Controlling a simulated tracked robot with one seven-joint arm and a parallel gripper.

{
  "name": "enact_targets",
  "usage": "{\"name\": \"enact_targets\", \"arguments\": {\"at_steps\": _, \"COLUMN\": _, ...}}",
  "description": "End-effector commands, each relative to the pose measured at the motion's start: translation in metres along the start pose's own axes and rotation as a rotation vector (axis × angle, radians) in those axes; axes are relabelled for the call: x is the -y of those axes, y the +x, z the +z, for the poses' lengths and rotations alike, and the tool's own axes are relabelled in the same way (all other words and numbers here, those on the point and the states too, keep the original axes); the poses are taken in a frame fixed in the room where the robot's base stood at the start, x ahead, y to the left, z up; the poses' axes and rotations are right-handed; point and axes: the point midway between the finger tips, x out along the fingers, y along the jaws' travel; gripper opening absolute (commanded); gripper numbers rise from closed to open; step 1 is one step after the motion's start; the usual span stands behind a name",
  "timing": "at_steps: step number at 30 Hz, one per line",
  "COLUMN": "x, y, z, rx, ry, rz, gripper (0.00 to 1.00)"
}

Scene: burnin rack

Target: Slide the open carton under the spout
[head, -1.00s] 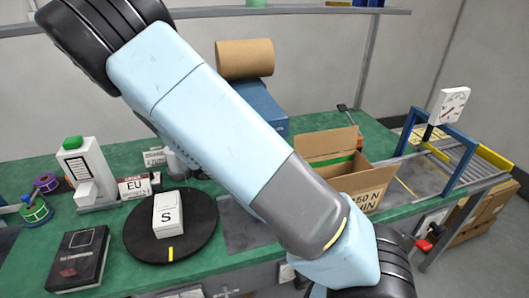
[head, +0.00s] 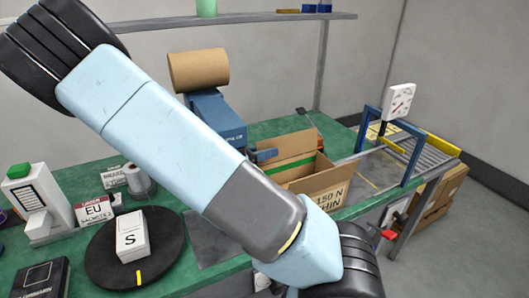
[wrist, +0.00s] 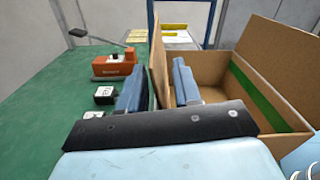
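The open carton (head: 328,187) is a brown cardboard box with a green strip inside and printed text on its front. It stands on the green table right of my arm, and the wrist view shows its inside (wrist: 262,95) at the right. My gripper (wrist: 158,88) has its blue fingers apart, one on each side of the carton's near-left wall or flap. A gap seems to remain, so contact is unclear. In the head view one finger (head: 265,155) shows at the carton's left edge. A blue machine (head: 216,112) under a brown paper roll (head: 199,70) may carry the spout; my arm hides part of it.
A dark round turntable (head: 105,270) holds a white box marked S (head: 132,236). A roller conveyor (head: 430,150) with a blue frame and a dial (head: 400,100) stands right of the carton. An orange device (wrist: 115,66) and small blocks (wrist: 105,95) lie on the table, left in the wrist view.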

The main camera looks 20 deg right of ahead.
Motion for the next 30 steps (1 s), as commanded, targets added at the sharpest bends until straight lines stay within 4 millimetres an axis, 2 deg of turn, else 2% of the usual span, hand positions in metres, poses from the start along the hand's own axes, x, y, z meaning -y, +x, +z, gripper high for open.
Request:
{"name": "enact_targets", "arguments": {"at_steps": 2, "x": 0.0, "y": -0.0002, "z": 0.0, "rx": 0.0, "ry": 0.0, "rz": 0.0, "gripper": 0.32}}
{"name": "enact_targets", "arguments": {"at_steps": 12, "x": -0.0001, "y": -0.0006, "z": 0.0001, "rx": 0.0, "ry": 0.0, "rz": 0.001, "gripper": 0.0}}
{"name": "enact_targets", "arguments": {"at_steps": 30, "x": -0.0001, "y": -0.0046, "z": 0.0003, "rx": -0.001, "ry": 0.001, "rz": -0.006, "gripper": 0.0}}
